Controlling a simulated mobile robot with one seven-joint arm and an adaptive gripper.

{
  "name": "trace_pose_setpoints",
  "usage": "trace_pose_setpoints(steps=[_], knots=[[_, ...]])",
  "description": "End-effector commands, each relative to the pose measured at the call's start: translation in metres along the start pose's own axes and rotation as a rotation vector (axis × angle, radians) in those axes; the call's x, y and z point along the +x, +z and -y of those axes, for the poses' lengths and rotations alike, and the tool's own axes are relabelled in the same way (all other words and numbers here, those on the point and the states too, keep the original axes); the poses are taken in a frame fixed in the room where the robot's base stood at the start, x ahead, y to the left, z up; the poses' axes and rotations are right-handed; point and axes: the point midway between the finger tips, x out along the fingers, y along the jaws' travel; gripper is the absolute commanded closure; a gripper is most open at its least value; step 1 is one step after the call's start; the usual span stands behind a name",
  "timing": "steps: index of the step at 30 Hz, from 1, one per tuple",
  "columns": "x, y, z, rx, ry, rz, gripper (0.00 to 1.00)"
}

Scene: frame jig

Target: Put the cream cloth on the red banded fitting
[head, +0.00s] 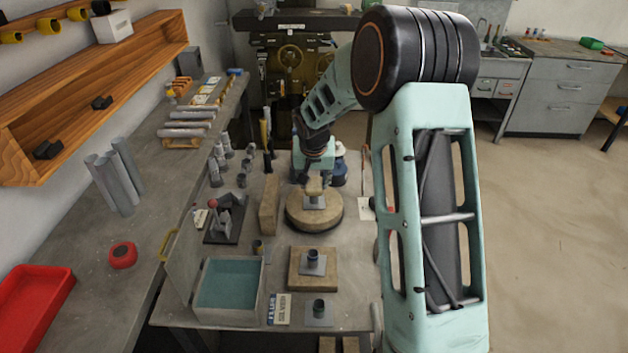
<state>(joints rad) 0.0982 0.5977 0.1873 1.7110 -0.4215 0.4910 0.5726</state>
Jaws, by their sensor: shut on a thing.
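My gripper (315,180) points down over a round wooden block (328,218) in the middle of the bench. It is shut on a small cream-tan thing (314,187), which looks like the cream cloth. The cloth is at or just above a fitting with a grey square base plate (316,203) on the round block; I cannot tell whether they touch. A second dark fitting (313,256) stands on a square wooden block, and a third (319,306) stands on a plate on the bench. No red band is clear on any of them.
A teal-lined bin (200,314) stands front left, beside a printed card (279,309). A clamp jig with a red knob (224,222), an upright wooden block (269,204) and several grey cylinders (222,160) stand left of the round block. A blue-and-white bottle (341,165) is close behind my gripper.

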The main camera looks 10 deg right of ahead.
Motion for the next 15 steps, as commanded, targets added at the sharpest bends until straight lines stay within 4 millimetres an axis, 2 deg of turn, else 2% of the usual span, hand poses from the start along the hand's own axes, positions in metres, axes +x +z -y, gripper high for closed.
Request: trace_pose_setpoints(steps=[8, 9, 12, 15], knots=[[0.0041, 0.0015, 0.0001, -0.001, 0.0, -0.001, 0.81], [0.0022, 0.0007, 0.0001, -0.001, 0.0, -0.001, 0.6], [0.0021, 0.0008, 0.0001, -0.001, 0.0, -0.001, 0.49], [0.002, 0.0008, 0.0, -0.001, 0.0, -0.001, 0.47]])
